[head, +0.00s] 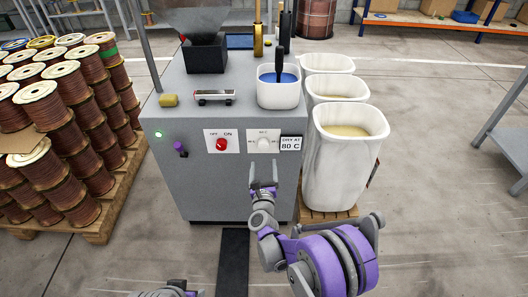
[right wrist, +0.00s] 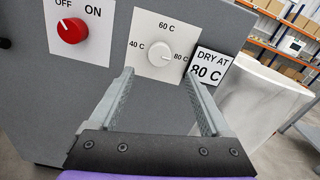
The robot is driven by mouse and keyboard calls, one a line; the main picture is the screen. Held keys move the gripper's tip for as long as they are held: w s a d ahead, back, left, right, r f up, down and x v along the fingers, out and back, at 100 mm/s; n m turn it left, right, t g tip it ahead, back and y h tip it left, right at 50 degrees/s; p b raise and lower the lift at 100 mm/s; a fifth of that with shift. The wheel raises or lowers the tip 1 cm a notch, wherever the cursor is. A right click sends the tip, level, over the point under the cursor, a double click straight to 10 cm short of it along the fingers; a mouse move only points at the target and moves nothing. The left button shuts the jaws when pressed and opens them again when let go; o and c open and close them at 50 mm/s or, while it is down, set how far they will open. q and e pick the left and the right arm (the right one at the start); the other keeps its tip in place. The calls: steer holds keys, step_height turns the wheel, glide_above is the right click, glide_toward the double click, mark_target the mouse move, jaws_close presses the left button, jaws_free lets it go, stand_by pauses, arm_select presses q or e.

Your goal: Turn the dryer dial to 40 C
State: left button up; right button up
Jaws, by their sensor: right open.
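The dryer dial (head: 263,143) is a pale round knob on a white plate on the front of the grey machine. In the right wrist view the dial (right wrist: 161,54) has 40 C at its left, 60 C above and 80 C at its right. Its pointer seems to face the 80 C side, but it is small. A sign beside it (right wrist: 209,66) reads DRY AT 80 C, unlike the task's 40 C. My right gripper (head: 263,174) is open and empty, just below and in front of the dial; its fingers (right wrist: 160,76) point at the plate.
A red OFF/ON knob (head: 221,144) sits left of the dial. White bins (head: 338,165) stand at the machine's right. Stacked copper spools (head: 65,110) stand on a pallet at the left. The floor in front is mostly clear.

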mark_target(263, 147)
steer(key=w, duration=0.8)
steer(key=shift+w+b, duration=0.35)
jaws_close()
